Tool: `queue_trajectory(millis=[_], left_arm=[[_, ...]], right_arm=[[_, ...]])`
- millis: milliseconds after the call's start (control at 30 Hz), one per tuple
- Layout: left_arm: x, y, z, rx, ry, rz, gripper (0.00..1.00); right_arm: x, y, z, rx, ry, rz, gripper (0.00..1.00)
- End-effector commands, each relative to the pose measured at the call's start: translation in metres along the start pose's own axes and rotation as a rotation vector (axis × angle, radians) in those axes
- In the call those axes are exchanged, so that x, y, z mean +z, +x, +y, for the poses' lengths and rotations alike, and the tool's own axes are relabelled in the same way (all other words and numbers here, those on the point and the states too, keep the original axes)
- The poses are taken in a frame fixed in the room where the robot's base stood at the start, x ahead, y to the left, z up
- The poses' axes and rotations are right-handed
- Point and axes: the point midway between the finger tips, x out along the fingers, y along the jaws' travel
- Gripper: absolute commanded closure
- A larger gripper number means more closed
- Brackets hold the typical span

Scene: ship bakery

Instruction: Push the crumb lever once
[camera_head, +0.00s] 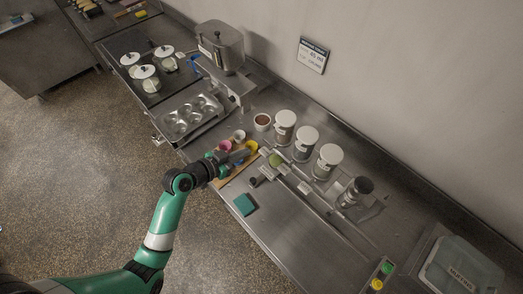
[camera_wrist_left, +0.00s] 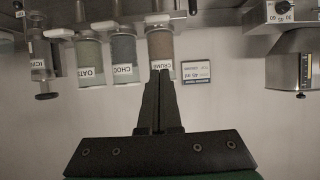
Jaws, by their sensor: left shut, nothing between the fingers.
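The crumb dispenser is a clear, white-lidded canister (camera_head: 284,127) with brown contents, first in the row along the wall. My left gripper (camera_head: 247,152) is shut and empty, in front of the dispensers and over the counter's near part. My right gripper is not in view.
More dispensers stand beside it: chocolate (camera_head: 305,146), oats (camera_head: 326,163) and a dark-topped one (camera_head: 352,193). A pink cup (camera_head: 225,145) and a brown-filled cup (camera_head: 262,122) are near my gripper. A muffin tin (camera_head: 190,117) lies left. A teal sponge (camera_head: 244,204) lies at the front.

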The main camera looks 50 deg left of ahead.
Motion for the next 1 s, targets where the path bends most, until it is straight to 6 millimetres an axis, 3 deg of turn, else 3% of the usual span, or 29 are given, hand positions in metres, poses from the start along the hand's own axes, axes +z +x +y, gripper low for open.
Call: queue_trajectory(millis=[167,267,633,800,1000], left_arm=[[0.003,0.013,0.000,0.002,0.002,0.002,1.00],[0.005,0.029,0.001,0.002,0.004,0.003,1.00],[0.000,0.104,0.001,0.002,0.001,-0.001,1.00],[0.029,0.108,0.000,0.001,-0.001,-0.002,1.00],[0.038,0.110,0.000,0.000,0.001,0.001,1.00]], right_arm=[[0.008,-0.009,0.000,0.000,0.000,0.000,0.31],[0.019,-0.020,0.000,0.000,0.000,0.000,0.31],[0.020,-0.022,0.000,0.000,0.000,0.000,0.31],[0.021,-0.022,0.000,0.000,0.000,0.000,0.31],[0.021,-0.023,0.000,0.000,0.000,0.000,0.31]])
